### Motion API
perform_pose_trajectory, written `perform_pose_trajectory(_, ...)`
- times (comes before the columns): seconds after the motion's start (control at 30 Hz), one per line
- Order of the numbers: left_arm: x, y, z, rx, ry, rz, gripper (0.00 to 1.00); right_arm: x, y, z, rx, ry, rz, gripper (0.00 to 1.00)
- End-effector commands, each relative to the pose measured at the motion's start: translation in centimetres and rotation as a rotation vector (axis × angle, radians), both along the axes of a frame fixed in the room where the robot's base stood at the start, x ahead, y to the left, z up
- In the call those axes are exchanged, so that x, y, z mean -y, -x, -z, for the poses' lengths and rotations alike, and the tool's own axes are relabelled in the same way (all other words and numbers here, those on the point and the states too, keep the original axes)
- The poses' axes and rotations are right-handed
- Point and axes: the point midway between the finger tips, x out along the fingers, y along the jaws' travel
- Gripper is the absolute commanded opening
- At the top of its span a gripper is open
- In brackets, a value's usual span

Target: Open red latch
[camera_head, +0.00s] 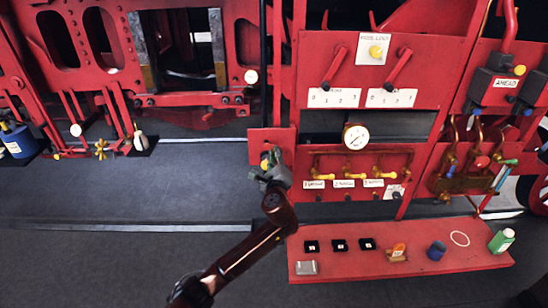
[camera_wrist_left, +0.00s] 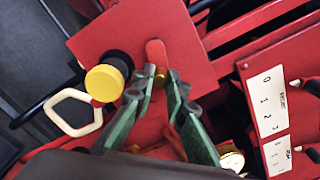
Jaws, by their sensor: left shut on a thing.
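The red latch (camera_wrist_left: 156,50) is a small rounded red lever on a red square plate (camera_wrist_left: 115,35) in the left wrist view. A brass piece shows at its lower end. My left gripper (camera_wrist_left: 160,82) has its green-grey fingers closed in around the lower part of the latch, one on each side. The exact contact is partly hidden by the fingertips. In the head view my left gripper (camera_head: 272,168) is at the plate (camera_head: 270,137), left of the gauge panel, and covers the latch there. My right gripper does not show.
A yellow knob (camera_wrist_left: 105,80) with a black collar and an off-white ring handle (camera_wrist_left: 72,100) are close left of the fingers. A gauge (camera_head: 356,136), yellow valve handles (camera_head: 353,175) and numbered levers are to the right. A red shelf (camera_head: 430,262) with small parts is below.

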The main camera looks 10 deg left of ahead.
Motion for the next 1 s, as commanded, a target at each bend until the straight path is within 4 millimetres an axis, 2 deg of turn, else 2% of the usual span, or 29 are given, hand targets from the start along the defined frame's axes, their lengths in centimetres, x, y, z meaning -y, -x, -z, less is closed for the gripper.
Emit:
perform_pose_trajectory(0.3,0.10,-0.03,-0.33,0.033,0.117,0.000,0.00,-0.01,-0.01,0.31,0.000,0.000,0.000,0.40)
perform_pose_trajectory(0.83,0.10,-0.03,-0.47,0.041,0.140,0.000,0.00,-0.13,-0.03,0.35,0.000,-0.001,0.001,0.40)
perform_pose_trajectory(0.87,0.10,-0.03,-0.47,0.041,0.140,0.000,0.13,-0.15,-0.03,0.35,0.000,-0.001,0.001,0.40)
perform_pose_trajectory(1.0,0.10,-0.03,-0.47,0.040,0.139,0.000,0.23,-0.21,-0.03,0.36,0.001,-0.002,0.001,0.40)
